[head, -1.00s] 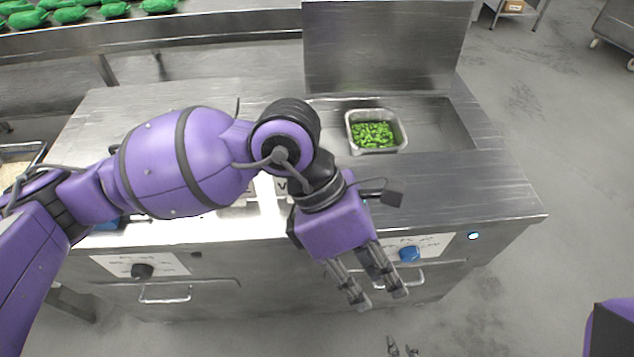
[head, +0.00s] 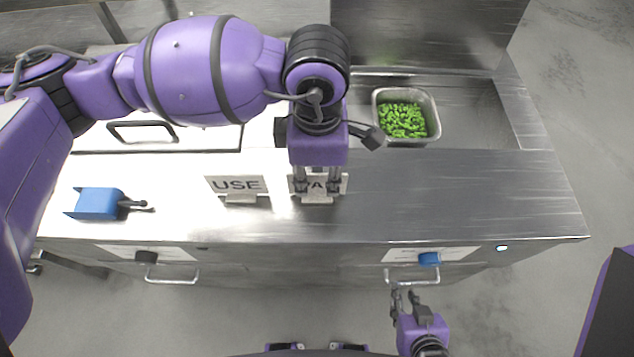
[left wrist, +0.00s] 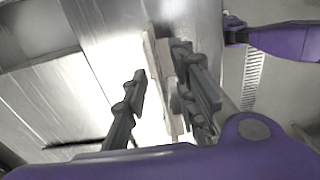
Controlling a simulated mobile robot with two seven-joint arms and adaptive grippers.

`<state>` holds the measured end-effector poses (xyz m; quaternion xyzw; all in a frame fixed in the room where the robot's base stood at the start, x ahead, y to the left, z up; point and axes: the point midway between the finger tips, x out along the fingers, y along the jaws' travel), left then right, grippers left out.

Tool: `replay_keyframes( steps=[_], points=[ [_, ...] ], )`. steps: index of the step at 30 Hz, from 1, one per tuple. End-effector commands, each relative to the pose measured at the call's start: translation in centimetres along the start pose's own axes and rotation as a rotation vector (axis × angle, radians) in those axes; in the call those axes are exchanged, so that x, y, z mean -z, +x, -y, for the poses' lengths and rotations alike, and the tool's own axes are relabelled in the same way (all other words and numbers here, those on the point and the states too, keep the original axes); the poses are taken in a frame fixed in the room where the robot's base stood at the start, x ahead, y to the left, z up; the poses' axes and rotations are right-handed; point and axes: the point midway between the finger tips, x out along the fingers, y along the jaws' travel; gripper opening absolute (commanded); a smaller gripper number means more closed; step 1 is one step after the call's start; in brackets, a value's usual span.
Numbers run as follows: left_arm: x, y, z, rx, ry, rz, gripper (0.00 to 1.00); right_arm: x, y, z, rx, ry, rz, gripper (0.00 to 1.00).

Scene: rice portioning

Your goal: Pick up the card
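A pale card (head: 343,184) with dark letters, only partly readable, stands upright in a small holder on the steel counter. A second card (head: 236,184), reading "USE", stands to its left. My left gripper (head: 318,187) points down at the partly hidden card, with its fingers in front of the lettering. In the left wrist view the fingers (left wrist: 165,98) are apart, with a pale upright card (left wrist: 156,75) seen nearly edge-on between them. A gap shows on the left finger's side; contact on the right side is unclear. My right gripper (head: 405,292) is open and empty, low in front of the counter.
A blue scoop (head: 98,203) with a dark handle lies at the counter's left. A metal pan of green pieces (head: 404,119) sits in a recess behind. A black-handled lid (head: 200,138) lies behind the cards. The counter's right front is clear.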

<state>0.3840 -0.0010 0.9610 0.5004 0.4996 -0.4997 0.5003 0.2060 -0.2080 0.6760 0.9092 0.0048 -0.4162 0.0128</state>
Motion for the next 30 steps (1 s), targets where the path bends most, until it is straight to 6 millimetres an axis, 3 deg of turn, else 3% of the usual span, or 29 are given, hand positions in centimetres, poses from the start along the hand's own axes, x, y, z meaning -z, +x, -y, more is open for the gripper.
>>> replay_keyframes(
  steps=[7,30],
  points=[
    [0.1,2.9,0.1,-0.002,-0.001,-0.002,0.26,1.1,0.1,0.2,0.007,-0.005,-0.018,0.23],
    [0.1,3.6,0.1,-0.001,0.0,0.0,0.26,0.8,0.1,0.5,0.007,0.004,-0.014,0.23]
  ],
)
